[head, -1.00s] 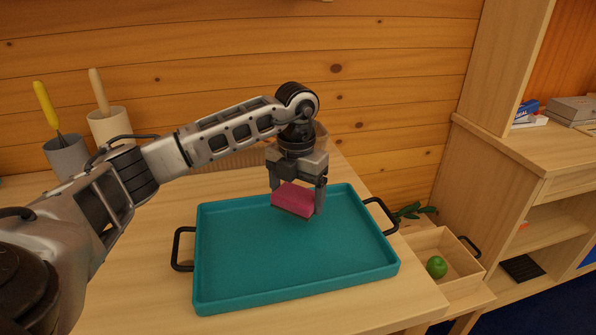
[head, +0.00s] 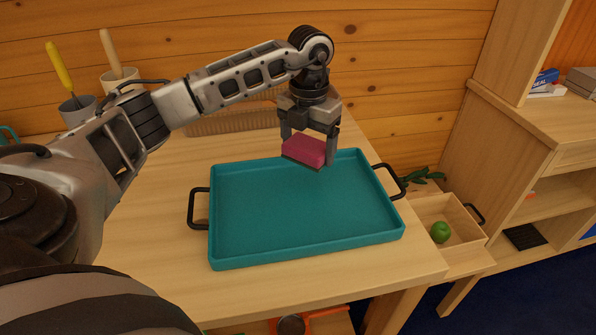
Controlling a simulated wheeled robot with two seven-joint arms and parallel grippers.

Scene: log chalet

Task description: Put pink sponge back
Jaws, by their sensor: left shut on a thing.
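The pink sponge (head: 304,150) with a dark underside is held between the fingers of my left gripper (head: 309,147). The gripper points down and is shut on the sponge, above the far edge of the teal tray (head: 300,215). The sponge appears raised above the tray; the exact gap is hard to judge. The tray has black handles at both ends, lies on the wooden table (head: 160,235) and is otherwise empty. My right gripper is not in view.
Two utensil holders, a grey one (head: 80,112) and a beige one (head: 122,80), stand at the back left. A ribbed wooden thing (head: 228,122) lies behind the tray. Right of the table, a wooden drawer or box (head: 470,225) holds a green apple (head: 440,232). Shelving (head: 560,150) stands at the far right.

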